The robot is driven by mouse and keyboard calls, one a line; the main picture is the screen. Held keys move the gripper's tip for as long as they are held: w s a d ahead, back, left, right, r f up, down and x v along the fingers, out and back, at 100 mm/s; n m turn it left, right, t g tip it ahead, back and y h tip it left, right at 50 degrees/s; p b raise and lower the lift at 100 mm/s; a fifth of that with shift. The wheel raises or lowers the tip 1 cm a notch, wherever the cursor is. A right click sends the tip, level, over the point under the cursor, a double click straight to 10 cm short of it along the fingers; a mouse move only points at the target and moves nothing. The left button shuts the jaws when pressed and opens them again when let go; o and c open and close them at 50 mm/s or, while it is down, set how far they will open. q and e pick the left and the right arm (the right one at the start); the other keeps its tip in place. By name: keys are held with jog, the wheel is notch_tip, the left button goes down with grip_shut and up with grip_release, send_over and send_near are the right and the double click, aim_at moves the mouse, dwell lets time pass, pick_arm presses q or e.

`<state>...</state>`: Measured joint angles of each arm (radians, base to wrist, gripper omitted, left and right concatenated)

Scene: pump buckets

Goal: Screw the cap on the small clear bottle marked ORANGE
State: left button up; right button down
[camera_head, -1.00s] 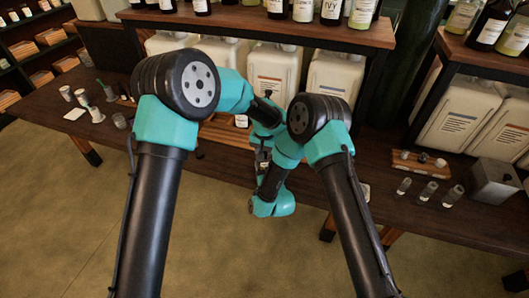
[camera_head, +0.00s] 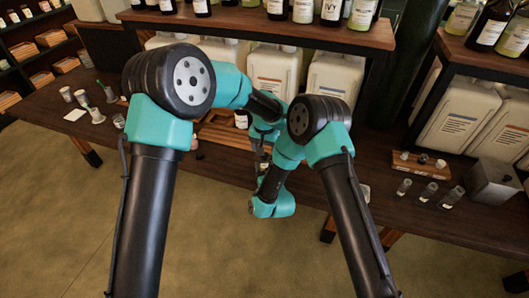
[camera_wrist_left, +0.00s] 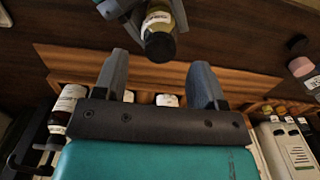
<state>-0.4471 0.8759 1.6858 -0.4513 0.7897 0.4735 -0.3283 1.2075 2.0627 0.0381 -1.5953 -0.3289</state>
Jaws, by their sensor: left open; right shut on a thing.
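My left gripper (camera_wrist_left: 160,85) is open and empty in the left wrist view. A small bottle (camera_wrist_left: 157,20) with a pale label and yellowish contents is in front of its fingers, apart from them. The bottle's near end is dark; I cannot tell whether that is a cap. My right gripper (camera_wrist_left: 118,8) is shut on this bottle at the top edge. The label is too small to read as ORANGE. In the head view my arms hide both gripper tips and the bottle. A dark round cap-like piece (camera_wrist_left: 297,44) and a pinkish one (camera_wrist_left: 302,67) lie at the right.
A wooden rack (camera_head: 226,134) stands on the table below a shelf of bottles (camera_head: 330,32). White jugs (camera_head: 275,72) stand behind. Small clear bottles (camera_head: 428,191) and a metal box (camera_head: 492,182) are at the right.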

pick_arm(q)
notch_tip(320, 180, up, 9)
dwell(0.3)
pick_arm(e)
jog(key=shift+r, duration=0.15)
jog(key=shift+r, duration=0.95)
jog(key=shift+w, duration=0.1)
